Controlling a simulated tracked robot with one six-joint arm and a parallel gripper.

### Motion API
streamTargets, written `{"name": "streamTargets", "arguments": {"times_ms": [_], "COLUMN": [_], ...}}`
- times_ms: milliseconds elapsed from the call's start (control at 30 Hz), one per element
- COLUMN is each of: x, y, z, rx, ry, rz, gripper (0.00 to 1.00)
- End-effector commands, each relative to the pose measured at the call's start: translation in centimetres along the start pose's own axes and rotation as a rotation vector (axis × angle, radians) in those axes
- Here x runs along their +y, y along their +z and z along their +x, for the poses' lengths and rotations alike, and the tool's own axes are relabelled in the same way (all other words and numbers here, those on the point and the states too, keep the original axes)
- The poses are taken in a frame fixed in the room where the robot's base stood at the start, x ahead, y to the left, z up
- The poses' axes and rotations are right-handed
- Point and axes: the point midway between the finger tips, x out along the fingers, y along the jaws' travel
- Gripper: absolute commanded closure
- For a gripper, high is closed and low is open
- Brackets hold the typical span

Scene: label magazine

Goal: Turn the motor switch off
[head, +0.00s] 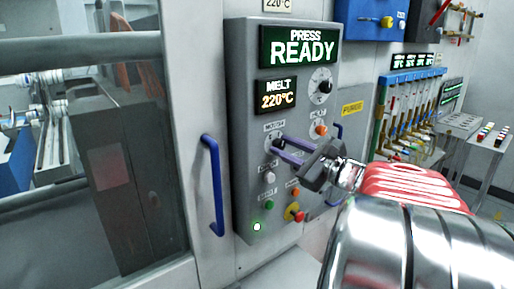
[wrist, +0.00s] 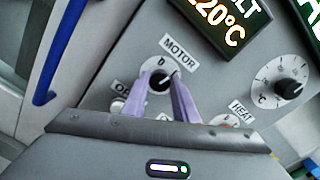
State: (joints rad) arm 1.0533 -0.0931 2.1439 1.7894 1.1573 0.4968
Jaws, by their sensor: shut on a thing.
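The motor switch is a small black rotary knob (wrist: 159,82) on a pale round dial, beside a MOTOR label, in the wrist view.
A READY display (head: 300,48) and a 220°C melt display (head: 276,96) sit above. A black heat dial (head: 324,87), an orange knob (head: 320,130) and a red-and-yellow button (head: 294,212) are close by. A blue handle (head: 213,185) stands to the left.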

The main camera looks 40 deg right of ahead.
Motion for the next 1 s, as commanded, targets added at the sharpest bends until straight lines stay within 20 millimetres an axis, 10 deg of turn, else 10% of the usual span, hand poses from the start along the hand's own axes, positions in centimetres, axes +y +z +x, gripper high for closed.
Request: {"name": "streamTargets", "arguments": {"times_ms": [1000], "x": [0.51], "y": [-0.10], "z": [0.04], "rx": [0.021], "ry": [0.011], "rz": [-0.830], "gripper": [0.96]}}
